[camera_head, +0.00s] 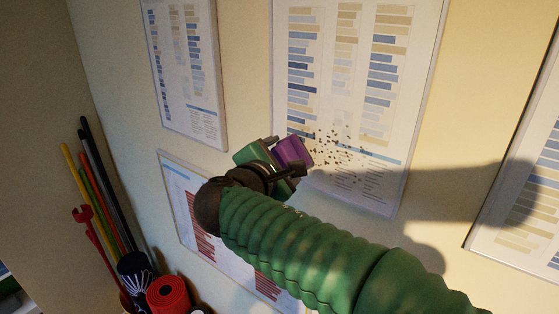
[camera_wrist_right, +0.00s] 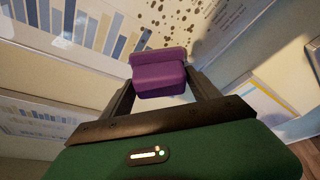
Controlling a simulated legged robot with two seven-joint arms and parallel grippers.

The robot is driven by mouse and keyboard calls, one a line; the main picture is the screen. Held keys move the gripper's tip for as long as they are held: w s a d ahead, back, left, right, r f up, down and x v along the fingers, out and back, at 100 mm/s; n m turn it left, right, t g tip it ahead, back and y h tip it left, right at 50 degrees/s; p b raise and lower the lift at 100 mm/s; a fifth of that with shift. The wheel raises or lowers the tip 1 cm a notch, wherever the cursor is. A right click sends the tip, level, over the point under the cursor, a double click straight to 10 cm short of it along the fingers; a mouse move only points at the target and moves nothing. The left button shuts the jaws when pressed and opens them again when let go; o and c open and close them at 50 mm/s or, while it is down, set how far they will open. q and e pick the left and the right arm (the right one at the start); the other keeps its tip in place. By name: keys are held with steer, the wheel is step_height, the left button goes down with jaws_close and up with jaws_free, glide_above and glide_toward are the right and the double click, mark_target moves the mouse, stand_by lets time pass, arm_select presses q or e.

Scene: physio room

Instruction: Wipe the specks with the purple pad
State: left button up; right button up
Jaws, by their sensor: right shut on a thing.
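My right gripper (camera_head: 288,158) reaches up on a green ribbed arm and is shut on the purple pad (camera_head: 293,150). In the wrist view the purple pad (camera_wrist_right: 158,74) sits between the two dark fingers of the gripper (camera_wrist_right: 160,88). Dark specks (camera_head: 340,145) are scattered over the lower part of a white chart board on the wall, just right of the pad. The specks also show in the wrist view (camera_wrist_right: 205,22), beyond the pad. I cannot tell whether the pad touches the board. My left gripper is out of view.
The large chart board (camera_head: 350,100) hangs between other wall charts: one upper left (camera_head: 185,75), one lower left (camera_head: 195,215), and one at the right edge (camera_head: 525,200). Coloured poles (camera_head: 95,190) and a red roll (camera_head: 167,293) stand at the lower left.

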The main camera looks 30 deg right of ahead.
steer(key=shift+w+d+f, duration=0.1)
steer(key=shift+d, duration=0.4)
steer(key=shift+w+d+f, duration=0.1)
steer(key=shift+d, duration=0.4)
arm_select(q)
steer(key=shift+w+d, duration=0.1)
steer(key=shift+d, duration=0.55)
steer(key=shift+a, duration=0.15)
arm_select(e)
steer(key=shift+a+r, duration=0.1)
steer(key=shift+a, duration=0.05)
